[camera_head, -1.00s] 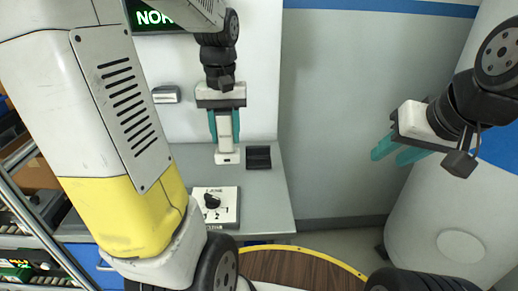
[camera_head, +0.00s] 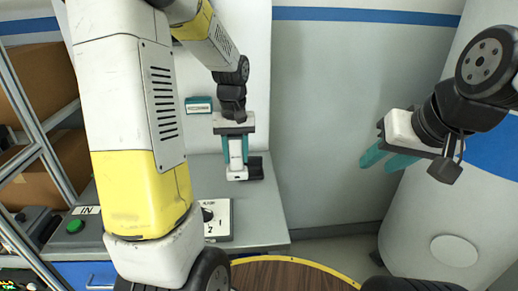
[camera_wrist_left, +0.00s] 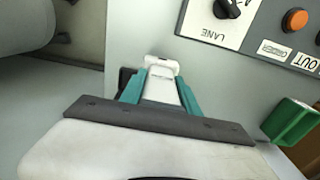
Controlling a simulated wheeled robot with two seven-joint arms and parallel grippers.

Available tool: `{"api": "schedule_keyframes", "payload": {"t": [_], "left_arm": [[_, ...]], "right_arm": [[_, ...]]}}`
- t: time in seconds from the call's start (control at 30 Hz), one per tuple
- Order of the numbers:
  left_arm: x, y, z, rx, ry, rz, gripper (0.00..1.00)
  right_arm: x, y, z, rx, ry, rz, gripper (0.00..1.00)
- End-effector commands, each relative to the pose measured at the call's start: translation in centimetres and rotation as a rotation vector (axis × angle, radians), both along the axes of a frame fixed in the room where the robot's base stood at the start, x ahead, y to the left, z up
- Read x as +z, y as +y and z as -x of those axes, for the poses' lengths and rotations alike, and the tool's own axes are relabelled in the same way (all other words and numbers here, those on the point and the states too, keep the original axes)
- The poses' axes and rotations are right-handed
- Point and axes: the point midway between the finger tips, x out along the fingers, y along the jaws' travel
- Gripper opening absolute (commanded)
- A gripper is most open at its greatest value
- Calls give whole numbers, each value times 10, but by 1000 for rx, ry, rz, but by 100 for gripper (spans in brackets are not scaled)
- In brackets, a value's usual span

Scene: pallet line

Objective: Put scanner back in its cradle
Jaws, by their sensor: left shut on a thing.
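The scanner (camera_head: 237,173) is a pale, upright handheld piece with a wider lower end. My left gripper (camera_head: 236,157) is shut on it with teal fingers and holds it over the back of the grey counter. The black cradle (camera_head: 256,168) is just right of the scanner in the head view, partly hidden behind it. I cannot tell whether they touch. In the left wrist view the scanner (camera_wrist_left: 161,82) points away between the fingers, and a dark piece of the cradle (camera_wrist_left: 126,78) shows beside it. My right gripper (camera_head: 389,158) is open and empty, far right of the counter.
A control panel with a black knob (camera_head: 208,214) sits on the grey counter (camera_head: 262,220), nearer than the scanner. A small teal-fronted device (camera_head: 198,104) is on the wall. A green button (camera_head: 75,226) and cardboard boxes (camera_head: 30,95) are at left. A round wooden surface (camera_head: 285,275) lies in front.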

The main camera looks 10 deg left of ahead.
Motion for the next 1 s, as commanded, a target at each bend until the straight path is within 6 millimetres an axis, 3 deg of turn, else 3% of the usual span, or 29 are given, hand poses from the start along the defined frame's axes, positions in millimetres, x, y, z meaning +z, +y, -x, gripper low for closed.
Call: {"api": "schedule_keyframes", "payload": {"t": [0.1,0.3,0.53,0.73,0.93,0.97,1.0], "left_arm": [[-4,-11,-30,-2,0,0,0],[-6,-21,-61,-1,-1,0,0],[-8,-27,-76,-2,0,0,0],[-39,-25,-73,0,2,0,0],[-42,-26,-74,0,-1,0,0],[-42,-26,-74,0,0,0,40],[-42,-26,-73,0,0,0,48]], "right_arm": [[0,0,0,0,0,0,36],[0,0,0,0,0,0,36],[0,0,0,0,0,0,36],[0,0,0,0,0,0,36],[0,0,0,0,0,0,36],[0,0,0,0,0,0,36],[0,0,0,0,0,0,36]]}}
